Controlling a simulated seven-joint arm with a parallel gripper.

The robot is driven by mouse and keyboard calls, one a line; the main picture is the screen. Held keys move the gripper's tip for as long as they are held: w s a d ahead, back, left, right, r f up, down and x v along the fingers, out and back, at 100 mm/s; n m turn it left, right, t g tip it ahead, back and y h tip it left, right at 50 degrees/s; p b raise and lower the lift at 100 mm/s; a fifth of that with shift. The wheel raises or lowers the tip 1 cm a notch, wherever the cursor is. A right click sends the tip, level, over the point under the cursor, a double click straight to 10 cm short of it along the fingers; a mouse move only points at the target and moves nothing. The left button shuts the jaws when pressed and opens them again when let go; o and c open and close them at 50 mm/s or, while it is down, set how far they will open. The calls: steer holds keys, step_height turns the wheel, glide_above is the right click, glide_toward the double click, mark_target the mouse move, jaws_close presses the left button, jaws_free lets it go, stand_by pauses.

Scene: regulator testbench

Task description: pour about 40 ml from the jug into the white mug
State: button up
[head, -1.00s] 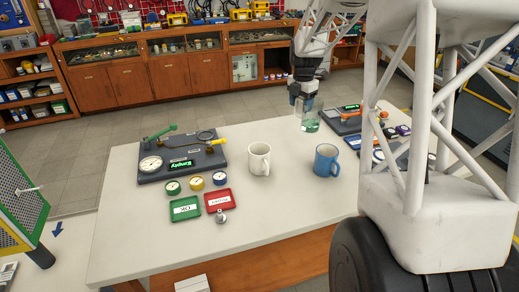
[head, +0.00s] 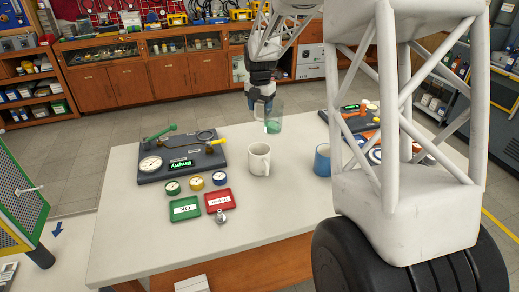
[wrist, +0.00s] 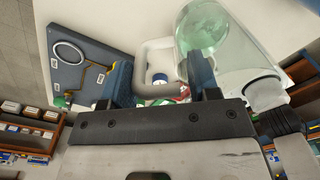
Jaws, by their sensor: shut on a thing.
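The jug (head: 274,118) is a clear vessel with green liquid low inside. My gripper (head: 262,104) is shut on it and holds it up, behind and slightly right of the white mug (head: 259,159). The jug looks about upright in the head view, its base near the mug's rim height in the picture. In the wrist view the jug (wrist: 205,28) lies to the right of my fingers, with a pale loop, seemingly its handle, between them. The white mug stands upright on the table; its inside is not clearly visible.
A blue mug (head: 322,161) stands to the right, partly hidden by my own white structure. A dark gauge panel reading "Empty" (head: 183,157) is at left. Small gauges, a green tray (head: 186,208) and a red tray (head: 218,200) lie in front. The table's (head: 140,240) front left is clear.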

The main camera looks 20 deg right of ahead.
step_height(320, 180, down, 10)
steer(key=shift+r, duration=0.15)
stand_by(0.5)
steer(key=s+a+r+t+h, duration=0.4)
steer(key=r+t+h, duration=0.2)
steer(key=t+h, duration=0.2)
steer(key=shift+s+a+h, duration=0.2)
steer(key=shift+a+h, duration=0.15)
steer(key=shift+h, duration=0.05)
stand_by(0.7)
steer(key=shift+r+t, duration=0.15)
steer(key=shift+t, duration=0.15)
steer(key=shift+s+a+f+t+h, duration=0.1)
steer(key=shift+a+f+t+h, duration=0.05)
steer(key=shift+f+t+h, duration=0.55)
steer(key=shift+r+h, duration=0.3)
steer(key=shift+r, duration=0.05)
